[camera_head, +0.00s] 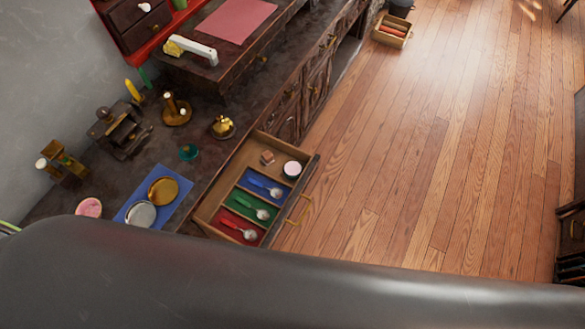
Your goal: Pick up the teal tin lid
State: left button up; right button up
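A small round teal object (188,152), which looks like the teal tin lid, lies on the dark counter (205,170). It is left of the open drawer and below the brass pot; it is too small to make out in detail. Neither of my grippers is in view. A large dark grey form, probably part of my own body, fills the bottom of the view and hides what is behind it.
A brass pot (222,127) and a brass holder (176,110) stand near the lid. Gold (163,190) and silver (141,214) discs lie on a blue mat (182,205). The open drawer (210,205) holds several spoons in coloured compartments. The wooden floor (420,130) on the right is mostly clear.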

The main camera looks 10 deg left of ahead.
aim_at(188, 152)
jog(key=u, duration=1.25)
jog(key=k+z, duration=0.15)
jog(key=z, duration=0.75)
jog(key=i+l+u, duration=0.15)
jog(key=l+u, duration=0.15)
jog(key=u, duration=0.2)
